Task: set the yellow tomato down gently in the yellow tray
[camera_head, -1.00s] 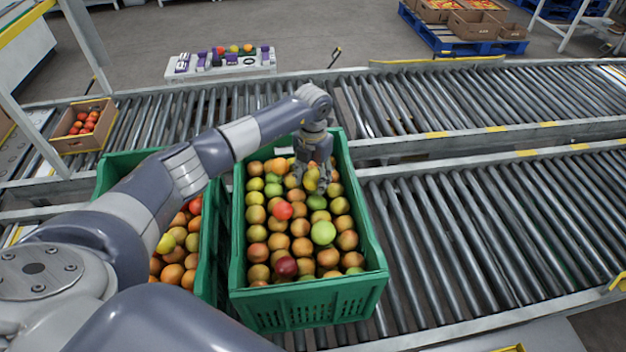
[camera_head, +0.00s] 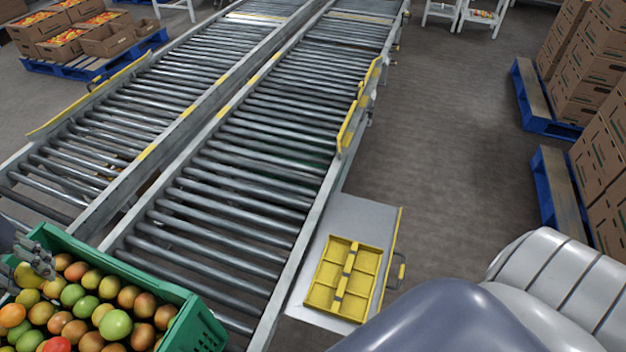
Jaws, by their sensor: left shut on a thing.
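My left gripper (camera_head: 30,268) is at the left edge of the view, over the green crate (camera_head: 170,283). It is shut on the yellow tomato (camera_head: 27,276), just above the fruit in the crate; the fingers hide part of the tomato. The yellow tray (camera_head: 329,273) lies on a grey side shelf right of the roller conveyor, well to the right of the gripper. The tray has several compartments, and they look empty. My right arm shows at the bottom right, but its gripper is out of view.
The crate holds several orange, green and red tomatoes. The roller conveyor (camera_head: 235,185) lies between crate and tray, its near part clear. A yellow guard (camera_head: 347,128) stands on its right edge. Stacked cartons (camera_head: 590,80) on blue pallets stand at the right.

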